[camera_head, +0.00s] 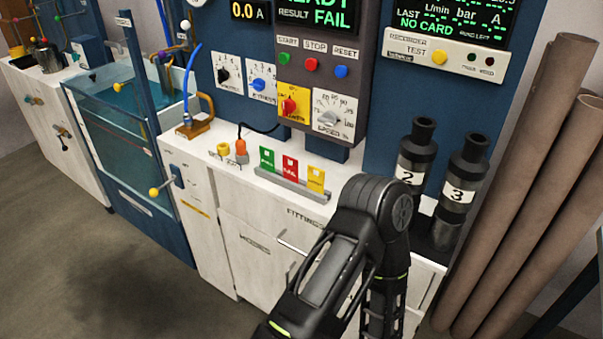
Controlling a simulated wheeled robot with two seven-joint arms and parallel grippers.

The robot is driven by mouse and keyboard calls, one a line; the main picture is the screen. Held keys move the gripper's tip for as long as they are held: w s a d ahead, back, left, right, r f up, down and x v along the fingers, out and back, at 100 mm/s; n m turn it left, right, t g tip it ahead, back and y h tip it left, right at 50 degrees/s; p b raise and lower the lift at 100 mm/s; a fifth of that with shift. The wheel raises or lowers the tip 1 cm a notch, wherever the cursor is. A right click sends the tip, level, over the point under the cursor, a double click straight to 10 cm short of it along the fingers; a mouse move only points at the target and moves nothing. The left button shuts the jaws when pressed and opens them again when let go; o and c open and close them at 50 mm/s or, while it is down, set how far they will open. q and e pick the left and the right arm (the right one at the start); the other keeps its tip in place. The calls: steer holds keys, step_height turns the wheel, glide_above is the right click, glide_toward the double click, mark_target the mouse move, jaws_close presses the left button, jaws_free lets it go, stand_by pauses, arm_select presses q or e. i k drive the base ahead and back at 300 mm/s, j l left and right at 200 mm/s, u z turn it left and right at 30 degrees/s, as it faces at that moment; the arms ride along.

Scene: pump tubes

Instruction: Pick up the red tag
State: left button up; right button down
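The red tag (290,168) stands upright in a grey slotted holder (296,187) on the white counter, below the control panel. It is between a green tag (267,158) on its left and a yellow tag (315,178) on its right. Nothing covers its front face. One of my black arms rises from the bottom edge, with its bent joint to the right of the yellow tag. No gripper fingers show in the view, so I cannot see either gripper.
An orange-topped plug (241,150) with a dark cable stands left of the holder. Black cylinders numbered 2 (411,160) and 3 (459,185) stand at the right. The panel (321,70) rises behind the tags. Brown tubes (530,190) lean at far right.

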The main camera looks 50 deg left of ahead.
mark_target(289, 172)
steer(key=k+j, duration=0.9)
